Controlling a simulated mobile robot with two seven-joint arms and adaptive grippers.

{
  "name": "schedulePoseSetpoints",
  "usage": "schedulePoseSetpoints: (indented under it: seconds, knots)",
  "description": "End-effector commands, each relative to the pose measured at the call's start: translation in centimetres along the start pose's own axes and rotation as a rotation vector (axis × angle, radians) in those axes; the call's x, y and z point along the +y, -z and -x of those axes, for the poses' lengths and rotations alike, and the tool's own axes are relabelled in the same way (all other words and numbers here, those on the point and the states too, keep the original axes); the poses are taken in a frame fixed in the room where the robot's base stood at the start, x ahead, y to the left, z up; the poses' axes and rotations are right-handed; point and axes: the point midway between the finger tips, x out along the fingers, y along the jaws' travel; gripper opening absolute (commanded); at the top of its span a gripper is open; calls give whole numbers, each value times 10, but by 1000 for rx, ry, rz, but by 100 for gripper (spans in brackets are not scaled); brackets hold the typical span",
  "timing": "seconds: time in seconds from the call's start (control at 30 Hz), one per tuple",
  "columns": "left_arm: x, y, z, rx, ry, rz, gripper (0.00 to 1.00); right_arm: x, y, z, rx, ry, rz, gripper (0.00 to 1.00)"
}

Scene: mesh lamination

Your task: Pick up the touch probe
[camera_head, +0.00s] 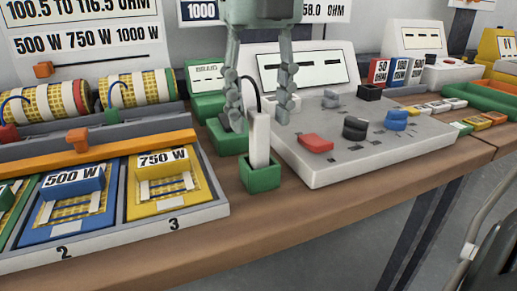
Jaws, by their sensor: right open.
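The touch probe (259,142) is a white upright stick, standing in a small green holder (261,178) near the front of the bench. A dark cable curves from behind its top. My right gripper (258,120) comes down from the top of the picture and is open. In the picture its two fingers hang on either side of the probe's upper part, with gaps between. Whether they are level with the probe in depth I cannot tell. My left gripper is out of view.
A grey tester (330,168) with red, black and blue knobs stands right of the holder. A tray (215,210) with 500 W and 750 W mesh panels lies left. A green box (225,138) is behind the holder. The wooden bench (255,225) is bare in front.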

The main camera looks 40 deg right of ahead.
Motion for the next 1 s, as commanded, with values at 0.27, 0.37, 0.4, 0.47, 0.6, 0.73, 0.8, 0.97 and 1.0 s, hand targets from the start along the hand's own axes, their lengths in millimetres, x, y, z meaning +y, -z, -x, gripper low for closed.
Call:
schedulePoseSetpoints:
  seconds: [0.27,0.37,0.4,0.47,0.6,0.73,0.8,0.97,1.0]
  knots:
    - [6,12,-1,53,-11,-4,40,0,0,-37,1,-2,-2,45]
    - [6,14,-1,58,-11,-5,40,1,-1,-37,-1,-2,-2,45]
    - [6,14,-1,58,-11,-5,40,1,-1,-37,-1,-2,-2,45]
    - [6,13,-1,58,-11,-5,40,1,-1,-37,-1,-2,-2,44]
    - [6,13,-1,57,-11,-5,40,0,-1,-37,-1,-2,-2,26]
    - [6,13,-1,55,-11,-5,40,0,-1,-37,-1,-2,-2,10]
    - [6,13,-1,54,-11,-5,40,0,-1,-37,-1,-2,-2,1]
    - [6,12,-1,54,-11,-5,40,1,-1,-36,-2,-2,-2,0]
    - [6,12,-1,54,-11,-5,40,1,-1,-36,-2,-2,-2,0]
